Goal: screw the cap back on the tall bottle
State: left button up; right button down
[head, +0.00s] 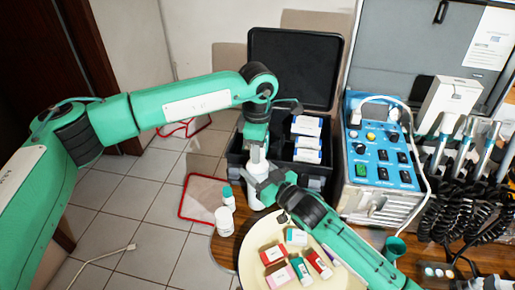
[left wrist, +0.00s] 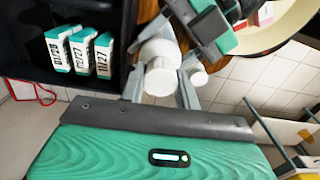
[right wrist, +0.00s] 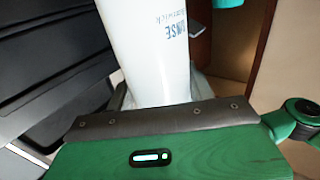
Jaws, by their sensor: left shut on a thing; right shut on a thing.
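The tall white bottle (head: 258,169) stands upright in front of the black case, between my two grippers. My right gripper (head: 257,184) is shut on its body; in the right wrist view the bottle (right wrist: 150,60) fills the jaws, with printed lettering facing up. My left gripper (head: 256,142) is above, at the bottle's top. In the left wrist view it is shut on the white cap (left wrist: 161,78), which lines up with the wider bottle (left wrist: 159,50) behind it. Cap and bottle look touching or nearly so; I cannot tell whether the threads are engaged.
A white jar (head: 224,221) and a small teal-capped bottle (head: 228,196) stand just left. A round tray (head: 250,262) with small boxes is in front. The open black case (head: 236,160) holds white boxes (head: 307,126). A blue control unit (head: 378,150) stands right.

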pick_arm(q)
jog(key=o, duration=1.1)
jog(key=shift+c, duration=0.2)
jog(key=shift+r, duration=2.3)
jog(key=shift+c, duration=0.3)
jog(key=r+n, duration=0.1)
jog(key=n, duration=0.2)
jog(key=shift+r, duration=0.15)
notch_tip(320, 180, up, 2)
jog(key=n, duration=0.5)
jog(key=shift+r+n, duration=0.1)
jog(key=shift+n, duration=0.3)
